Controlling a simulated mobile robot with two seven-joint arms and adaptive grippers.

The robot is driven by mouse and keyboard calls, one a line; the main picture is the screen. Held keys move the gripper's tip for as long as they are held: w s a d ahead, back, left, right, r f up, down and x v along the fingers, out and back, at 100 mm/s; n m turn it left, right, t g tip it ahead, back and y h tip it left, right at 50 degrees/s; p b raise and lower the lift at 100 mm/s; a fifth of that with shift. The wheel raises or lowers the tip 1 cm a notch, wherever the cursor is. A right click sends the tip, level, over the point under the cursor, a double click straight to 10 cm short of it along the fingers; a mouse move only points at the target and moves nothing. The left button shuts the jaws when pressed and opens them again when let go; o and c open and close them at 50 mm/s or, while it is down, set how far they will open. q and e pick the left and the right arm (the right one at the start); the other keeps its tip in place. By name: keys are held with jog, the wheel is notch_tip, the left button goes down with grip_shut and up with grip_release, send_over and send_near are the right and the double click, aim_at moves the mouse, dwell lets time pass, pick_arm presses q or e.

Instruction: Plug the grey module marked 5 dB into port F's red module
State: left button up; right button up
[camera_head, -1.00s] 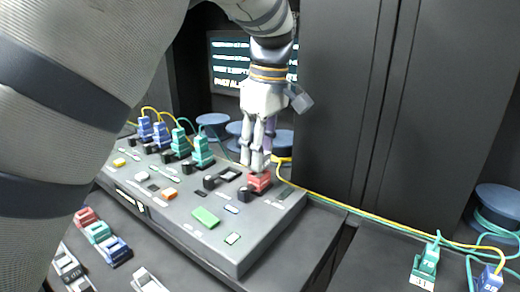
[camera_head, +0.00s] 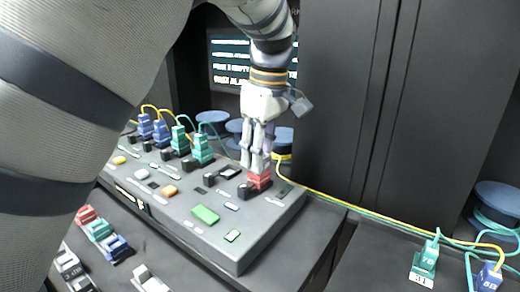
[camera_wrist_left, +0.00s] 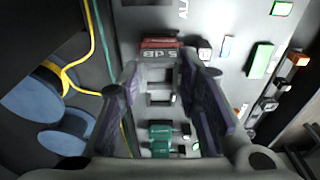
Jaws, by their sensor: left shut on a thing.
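My left gripper (camera_head: 255,166) points down at the right end of the console, right above the red module (camera_head: 259,180). In the left wrist view its fingers (camera_wrist_left: 160,66) are shut on the grey module marked 5 dB (camera_wrist_left: 160,54), whose label reads upside down. The red module (camera_wrist_left: 160,42) shows directly beyond the label's edge. The grey module lines up with it, but I cannot tell how deep it sits, or whether it is seated. In the head view the fingers largely hide the grey module. My right gripper is not in view.
Blue and teal modules (camera_head: 202,149) with cables stand along the console's (camera_head: 250,243) back edge. Yellow and teal cables (camera_head: 330,203) run right to loose plugs (camera_head: 429,256). Blue spools (camera_head: 283,142) stand behind.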

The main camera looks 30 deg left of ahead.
pick_arm(q)
jog(key=o, duration=1.1)
jog(key=shift+c, duration=0.2)
jog(key=shift+r, duration=0.15)
notch_tip(320, 180, up, 12)
jog(key=d, duration=0.1)
jog(key=shift+d, duration=0.2)
jog(key=shift+s+f, duration=0.1)
jog(key=shift+f, duration=0.15)
